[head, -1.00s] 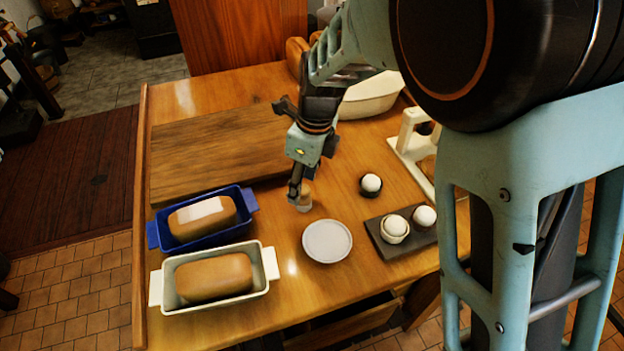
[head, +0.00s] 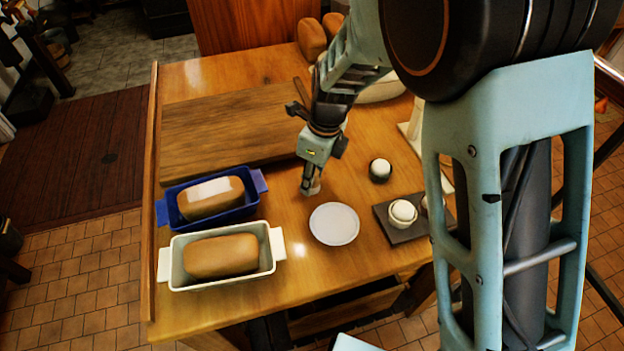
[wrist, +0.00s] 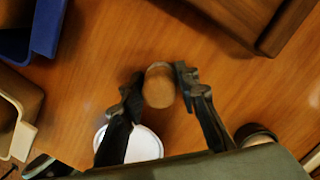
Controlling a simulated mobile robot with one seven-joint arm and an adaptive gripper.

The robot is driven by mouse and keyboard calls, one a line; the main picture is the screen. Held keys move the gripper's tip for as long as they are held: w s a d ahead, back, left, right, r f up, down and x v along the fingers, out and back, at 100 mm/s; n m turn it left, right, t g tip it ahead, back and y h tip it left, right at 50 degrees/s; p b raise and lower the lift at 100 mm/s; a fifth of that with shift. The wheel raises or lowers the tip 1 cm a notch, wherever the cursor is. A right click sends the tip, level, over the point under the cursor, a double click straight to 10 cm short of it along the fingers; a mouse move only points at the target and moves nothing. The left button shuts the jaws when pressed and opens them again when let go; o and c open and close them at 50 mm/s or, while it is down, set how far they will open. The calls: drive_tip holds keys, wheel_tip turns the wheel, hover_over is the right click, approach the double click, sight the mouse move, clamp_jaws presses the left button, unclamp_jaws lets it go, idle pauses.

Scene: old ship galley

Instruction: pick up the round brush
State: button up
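The round brush is a short, stubby piece with a rounded wooden top; its lighter lower part shows at the fingertips in the head view (head: 313,189). In the wrist view the brush's wooden top (wrist: 159,86) sits between the two dark fingers. My gripper (head: 310,182) points down over the table, and its fingertips (wrist: 160,82) lie against both sides of the brush. I cannot tell whether the brush's foot touches the table.
A pale round plate (head: 334,224) is just in front of the brush. A blue loaf pan (head: 208,221) and a cream loaf pan (head: 271,262) stand left. A cutting board (head: 225,133) lies behind. A dark cup with an egg (head: 380,172) stands right.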

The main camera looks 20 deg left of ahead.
drive_tip(key=c, duration=0.4)
drive_tip(key=shift+r, duration=0.15)
drive_tip(key=shift+r+p, duration=0.85)
drive_tip(key=shift+p, duration=0.05)
drive_tip(key=shift+s+d+r+p, duration=1.1)
drive_tip(key=shift+s+r+p, duration=0.75)
drive_tip(key=shift+s+p, duration=0.15)
drive_tip(key=shift+s+d+r+p, duration=1.15)
drive_tip(key=shift+s+r+p, duration=0.75)
drive_tip(key=shift+s, duration=0.2)
drive_tip(key=shift+s+d+r+p, duration=1.1)
drive_tip(key=shift+s+r+p, duration=0.7)
drive_tip(key=shift+s+p, duration=0.25)
